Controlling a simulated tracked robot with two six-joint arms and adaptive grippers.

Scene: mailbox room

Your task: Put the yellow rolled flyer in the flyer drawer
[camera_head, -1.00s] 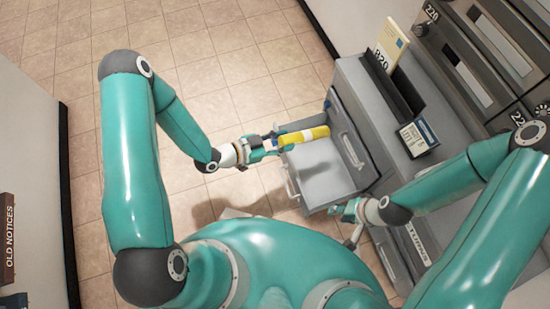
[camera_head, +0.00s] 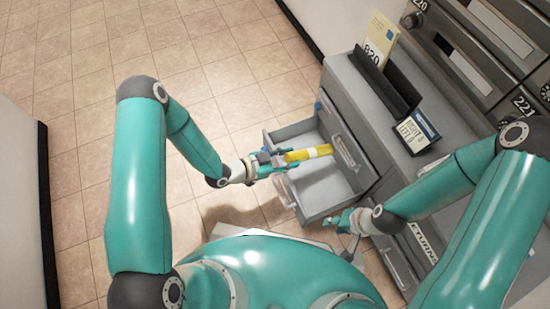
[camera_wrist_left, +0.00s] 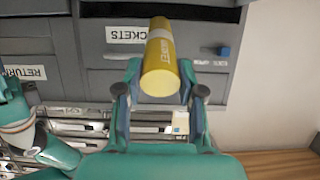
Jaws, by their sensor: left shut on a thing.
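The yellow rolled flyer (camera_head: 308,153) has a pale band around it. My left gripper (camera_head: 280,158) is shut on its left end, and the roll points right, over the open grey drawer (camera_head: 326,198). In the left wrist view the flyer (camera_wrist_left: 162,60) sits between the two fingers of the left gripper (camera_wrist_left: 160,95), pointing toward the grey cabinet front. The roll appears above the drawer floor, though its exact height cannot be told. My right gripper (camera_head: 340,221) is near the drawer's near side; its fingers are too small to read.
The grey cabinet (camera_head: 345,85) stands right of the drawer. On its top are a dark holder (camera_head: 388,83) with a card marked 820 (camera_head: 378,42) and a small framed sign (camera_head: 417,132). Mailbox doors (camera_head: 480,60) rise behind. Tiled floor is clear to the left.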

